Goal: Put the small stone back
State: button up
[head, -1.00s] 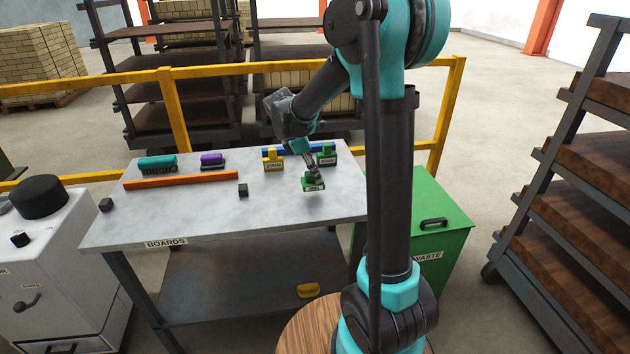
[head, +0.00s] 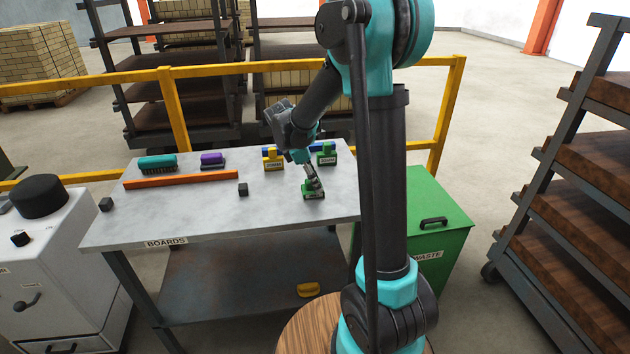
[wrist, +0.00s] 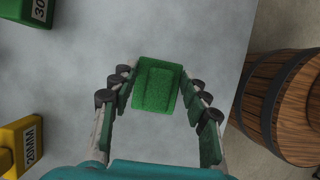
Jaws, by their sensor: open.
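A small green block with a raised grip and a pale label (head: 314,194) sits on the right part of the grey table, near its right edge. I cannot tell from its look whether it is the small stone. My gripper (head: 313,181) is directly over it with the fingers pointing down. In the wrist view the green block (wrist: 158,85) lies between the fingertips of my gripper (wrist: 160,98), which are apart on either side of it. No other thing in view clearly looks like a stone.
A yellow 20MM block (head: 273,162) and a green 30MM block (head: 327,158) stand behind on the table (head: 210,217). A teal brush (head: 158,163), a purple-topped tool (head: 212,160), an orange bar (head: 180,181) and a dark cube (head: 243,190) lie left. A green waste bin (head: 440,230) stands right.

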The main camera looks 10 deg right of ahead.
jog(key=v, duration=1.2)
jog(key=s+d+f+m, duration=0.2)
jog(key=s, duration=0.1)
jog(key=s+d+f+m+t+y, duration=0.1)
jog(key=s+d+f+m, duration=0.1)
jog(key=s+f+m, duration=0.1)
jog(key=s+d+f+m+y, duration=0.1)
jog(key=s+d+f+m, duration=0.1)
jog(key=s+m, duration=0.1)
jog(key=shift+s+d+f+t, duration=0.1)
jog(key=shift+s+f+t, duration=0.15)
jog(key=shift+s, duration=0.5)
jog(key=s+d+f+m+t+y, duration=0.2)
jog(key=s+f+m, duration=0.6)
jog(key=s+m, duration=0.2)
jog(key=shift+s+t, duration=0.35)
jog(key=shift+s, duration=0.4)
